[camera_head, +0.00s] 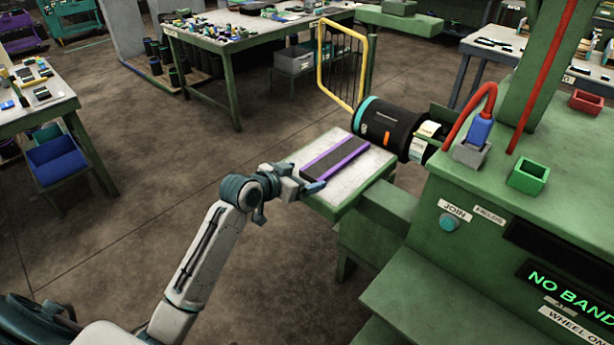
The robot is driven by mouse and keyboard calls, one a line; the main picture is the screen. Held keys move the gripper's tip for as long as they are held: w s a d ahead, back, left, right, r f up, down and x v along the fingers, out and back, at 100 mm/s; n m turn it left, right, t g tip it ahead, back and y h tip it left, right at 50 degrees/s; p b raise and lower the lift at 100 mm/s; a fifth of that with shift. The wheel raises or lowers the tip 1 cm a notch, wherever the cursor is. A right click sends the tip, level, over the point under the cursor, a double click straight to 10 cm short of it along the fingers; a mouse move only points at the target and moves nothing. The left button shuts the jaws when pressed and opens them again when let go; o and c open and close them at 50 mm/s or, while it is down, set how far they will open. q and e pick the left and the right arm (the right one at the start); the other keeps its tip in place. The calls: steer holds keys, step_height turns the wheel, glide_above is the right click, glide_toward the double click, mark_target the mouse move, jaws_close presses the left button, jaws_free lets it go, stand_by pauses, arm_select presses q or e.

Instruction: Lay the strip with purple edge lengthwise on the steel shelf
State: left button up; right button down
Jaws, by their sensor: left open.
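The strip with purple edge (336,160) is dark with purple along its long sides. It lies flat on the pale top of the steel shelf (361,172), which has a green frame. The strip runs diagonally, roughly in line with the shelf's far left and near right sides. My left gripper (308,183) is open at the strip's near end, by the shelf's near left edge. I cannot tell whether its fingers touch the strip. My right gripper is not in view.
A black drum (385,128) with a teal rim stands just behind the shelf. A green machine (480,230) with a "NO BAND" display (570,290) fills the right. A yellow-framed guard (343,62) stands behind. Open floor (200,150) lies to the left.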

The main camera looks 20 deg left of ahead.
arm_select(q)
steer(key=b+v, duration=0.1)
steer(key=v, duration=0.7)
steer(key=shift+s, duration=0.2)
